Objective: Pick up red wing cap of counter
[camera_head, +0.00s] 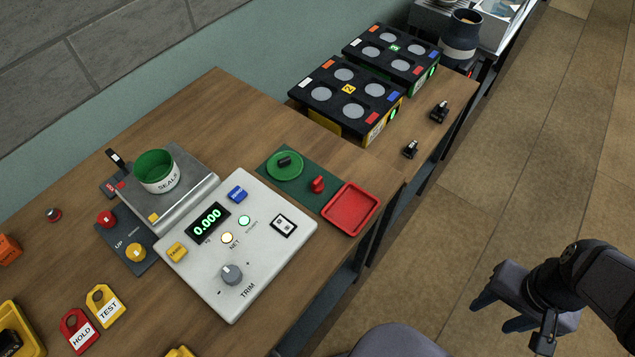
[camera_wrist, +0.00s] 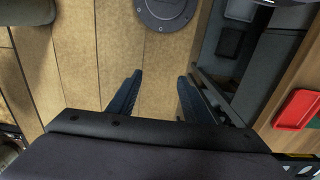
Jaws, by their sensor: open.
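A small red cap (camera_head: 317,184), likely the wing cap, sits on a dark green mat (camera_head: 299,201) on the wooden counter in the head view. It stands between a round green dish (camera_head: 284,166) with a dark knob and a red tray (camera_head: 350,209). My gripper (camera_head: 492,314) is open and empty, over the floor at the lower right, well away from the counter and the cap. Both fingers also show in the wrist view (camera_wrist: 160,78), with bare floor between them. The cap cannot be made out in the wrist view; part of the red tray (camera_wrist: 298,109) shows at its right edge.
A grey scale panel (camera_head: 235,247) and a platform with a green cup (camera_head: 157,171) stand left of the mat. Two black boxes with round wells (camera_head: 347,97) stand behind it. Red and yellow tags (camera_head: 79,331) lie at the front left. The floor around my gripper is clear.

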